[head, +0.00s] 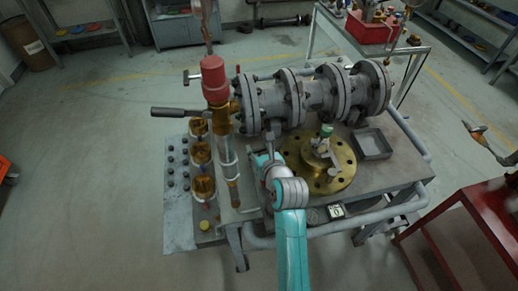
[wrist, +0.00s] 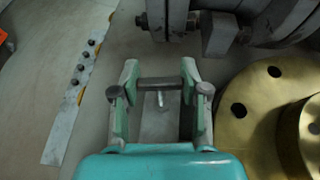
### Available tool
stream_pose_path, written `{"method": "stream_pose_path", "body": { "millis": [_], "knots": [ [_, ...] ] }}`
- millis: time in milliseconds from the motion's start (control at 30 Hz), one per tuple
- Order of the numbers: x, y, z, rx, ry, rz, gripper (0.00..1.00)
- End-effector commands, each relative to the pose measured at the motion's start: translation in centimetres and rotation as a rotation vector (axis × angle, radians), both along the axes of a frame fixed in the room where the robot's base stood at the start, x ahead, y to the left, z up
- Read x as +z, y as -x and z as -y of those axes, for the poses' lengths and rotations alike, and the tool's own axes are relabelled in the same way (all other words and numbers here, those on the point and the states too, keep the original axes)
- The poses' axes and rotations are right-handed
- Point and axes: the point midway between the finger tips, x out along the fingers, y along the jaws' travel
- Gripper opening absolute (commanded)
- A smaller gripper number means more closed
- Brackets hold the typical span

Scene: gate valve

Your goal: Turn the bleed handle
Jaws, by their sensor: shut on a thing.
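My gripper (wrist: 160,84) is shut on a short grey crossbar (wrist: 158,84), which spans between its two pale green fingers in the wrist view. A small bright pin or stem shows below the bar's middle. The bar looks like the bleed handle, though I cannot tell for sure. In the head view my gripper (head: 267,163) is just below the near flange of the grey valve body (head: 318,94), and my wrist hides most of what it holds.
A brass flange disc (head: 345,178) lies right of my gripper on the bench. A grey tray (head: 373,143) sits farther right. A red-capped upright pipe (head: 214,80) with a long lever (head: 180,111) stands at the left. A red cart (head: 475,225) is at the right.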

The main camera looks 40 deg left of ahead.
Motion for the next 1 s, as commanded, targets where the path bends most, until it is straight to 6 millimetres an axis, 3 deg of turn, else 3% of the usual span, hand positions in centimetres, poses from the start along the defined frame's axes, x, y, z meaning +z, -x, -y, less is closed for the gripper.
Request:
{"method": "stream_pose_path", "body": {
  "millis": [700,733,800,833,1000],
  "knots": [
    [0.01,-0.02,0.03,-0.129,-0.001,0.001,0.10],
    [0.01,-0.02,0.03,-0.129,-0.001,0.001,0.50],
    [0.01,-0.02,0.03,-0.129,-0.001,0.001,0.67],
    [0.01,-0.02,0.03,-0.129,-0.001,0.001,0.71],
    [0.01,-0.01,0.03,-0.129,-0.001,0.001,0.71]
  ]
}}
